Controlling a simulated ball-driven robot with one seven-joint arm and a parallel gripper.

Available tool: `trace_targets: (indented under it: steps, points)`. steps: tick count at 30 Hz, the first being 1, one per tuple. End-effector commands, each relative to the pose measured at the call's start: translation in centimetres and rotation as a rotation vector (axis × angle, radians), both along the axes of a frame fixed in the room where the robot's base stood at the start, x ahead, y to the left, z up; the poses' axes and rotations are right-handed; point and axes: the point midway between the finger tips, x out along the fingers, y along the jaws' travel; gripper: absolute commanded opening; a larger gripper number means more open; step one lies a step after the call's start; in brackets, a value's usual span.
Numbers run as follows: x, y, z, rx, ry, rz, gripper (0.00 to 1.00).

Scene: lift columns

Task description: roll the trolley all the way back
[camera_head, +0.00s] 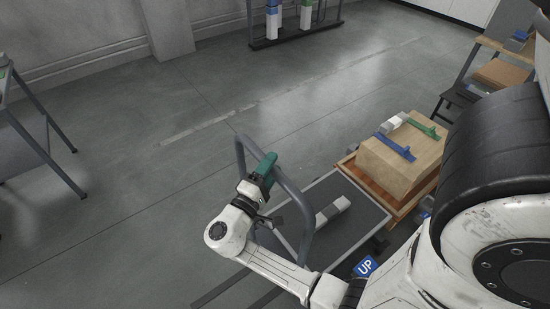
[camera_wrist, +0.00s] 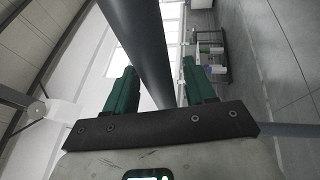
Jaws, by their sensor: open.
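The trolley (camera_head: 362,216) has a dark flat deck and an upright grey tube handle (camera_head: 297,199) at its left end. My gripper (camera_head: 262,172), with green fingers, is at the upper part of the handle. In the wrist view the grey handle tube (camera_wrist: 137,38) runs between the two fingers of my gripper (camera_wrist: 160,85). The fingers are open, with a gap visible on at least the left side of the tube. Contact with the right finger is unclear. My arm hides part of the handle and deck.
A pale block-like item (camera_head: 333,210) lies over the deck. A cardboard box (camera_head: 402,165) with blue and green clamp-like pieces sits on a wooden tray (camera_head: 402,207) beyond it. A dark rack (camera_head: 293,37) stands at the back, a trestle (camera_head: 45,150) at left. Floor between is clear.

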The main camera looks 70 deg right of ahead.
Motion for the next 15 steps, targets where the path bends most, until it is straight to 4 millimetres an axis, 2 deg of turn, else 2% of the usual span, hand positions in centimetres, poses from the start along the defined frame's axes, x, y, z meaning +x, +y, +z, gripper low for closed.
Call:
trace_targets:
  steps: [6,15]
  points:
    - [-0.5,-1.9,0.4,0.0,0.0,-0.001,0.55]
    - [-0.5,-2.1,0.4,0.001,-0.001,0.0,0.55]
